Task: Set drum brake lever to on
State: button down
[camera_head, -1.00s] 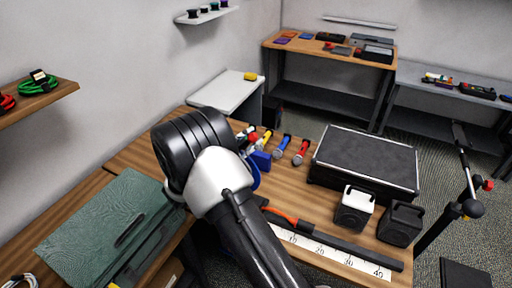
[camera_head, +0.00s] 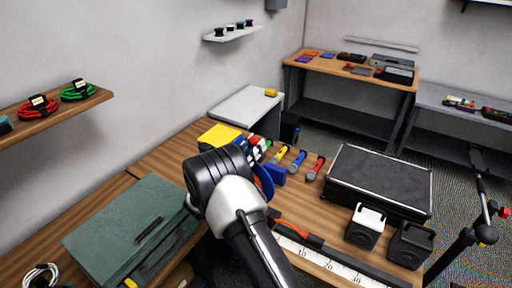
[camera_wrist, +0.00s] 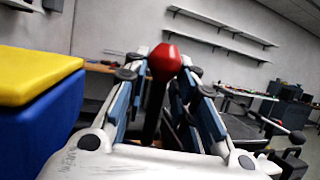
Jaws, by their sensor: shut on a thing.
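In the wrist view, a red knob (camera_wrist: 164,62) tops a dark lever (camera_wrist: 154,108) between the two fingers of my gripper (camera_wrist: 166,72). The fingers are shut on the lever just below the knob, which sticks up past the tips. The lever's lower end and any on/off marks are hidden. In the head view, my dark wrist and white arm joint cover the gripper and most of the drum. A blue rounded edge (camera_head: 265,180), perhaps part of the drum, shows just right of my wrist.
A blue box with a yellow lid (camera_wrist: 38,72) stands close at the left in the wrist view. A green case (camera_head: 125,225) lies left.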

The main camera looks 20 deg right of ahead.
dwell(0.4)
jog(key=c, duration=1.3)
grip_release()
jog(key=shift+w, duration=0.1)
jog(key=shift+a, duration=0.15)
jog(key=v, duration=1.1)
jog(key=shift+s+a+f, duration=0.2)
jog(key=shift+s+a, duration=0.05)
jog(key=shift+a, duration=0.05)
